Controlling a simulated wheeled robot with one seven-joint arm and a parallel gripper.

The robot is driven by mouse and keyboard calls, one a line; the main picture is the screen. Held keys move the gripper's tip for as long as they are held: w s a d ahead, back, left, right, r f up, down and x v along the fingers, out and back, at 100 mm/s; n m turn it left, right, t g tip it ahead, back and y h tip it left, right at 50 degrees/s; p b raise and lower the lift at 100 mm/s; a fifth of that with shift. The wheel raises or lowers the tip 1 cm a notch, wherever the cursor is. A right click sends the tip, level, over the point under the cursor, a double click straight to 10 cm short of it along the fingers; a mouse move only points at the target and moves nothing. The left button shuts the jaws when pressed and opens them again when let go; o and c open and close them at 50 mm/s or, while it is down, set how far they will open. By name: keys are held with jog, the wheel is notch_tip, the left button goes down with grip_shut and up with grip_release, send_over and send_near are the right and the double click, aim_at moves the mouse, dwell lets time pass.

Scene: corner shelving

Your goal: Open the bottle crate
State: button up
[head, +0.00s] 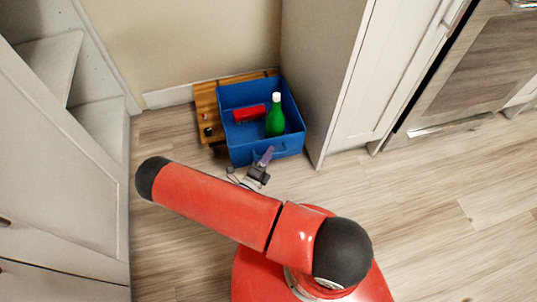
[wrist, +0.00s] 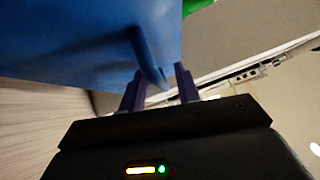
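The blue crate (head: 240,157) stands low in the corner, open at the top, with a handle (head: 268,152) on its front wall. A green bottle (head: 275,118) with a white cap stands upright inside it, and a red block (head: 249,113) is also in it. My gripper (head: 266,156) is at the crate's front, by the handle. In the wrist view, the purple fingers of my gripper (wrist: 160,70) are apart, with the blue handle (wrist: 147,58) reaching between them. I cannot tell whether they touch it. A bit of green shows at the top edge.
A wooden slatted piece (head: 205,104) with small items lies behind and left of the crate. A grey cabinet side (head: 313,75) stands close on the right and white shelving (head: 60,150) on the left. The wood floor (head: 440,210) is clear at right.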

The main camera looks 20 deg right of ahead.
jog(key=v, duration=0.7)
jog(key=shift+a+b, duration=0.2)
jog(key=shift+b, duration=0.1)
jog(key=shift+s, duration=0.15)
jog(key=s+d+r+m+g+y, duration=0.1)
jog(key=d+r+m+g+y, duration=0.15)
jog(key=r+m+g, duration=0.8)
jog(key=s+d+r+m+g+y, duration=0.1)
jog(key=s+d+r+m+g, duration=0.3)
jog(key=r+m, duration=1)
jog(key=s+r+m+t+y, duration=0.3)
jog(key=s+r+m+y, duration=0.1)
jog(key=r+m, duration=0.5)
jog(key=s+r+m+t+y, duration=0.3)
jog(key=r+m+y, duration=0.3)
jog(key=r+m, duration=0.3)
jog(key=shift+s+m, duration=0.35)
jog(key=shift+s, duration=0.35)
jog(key=shift+c, duration=0.2)
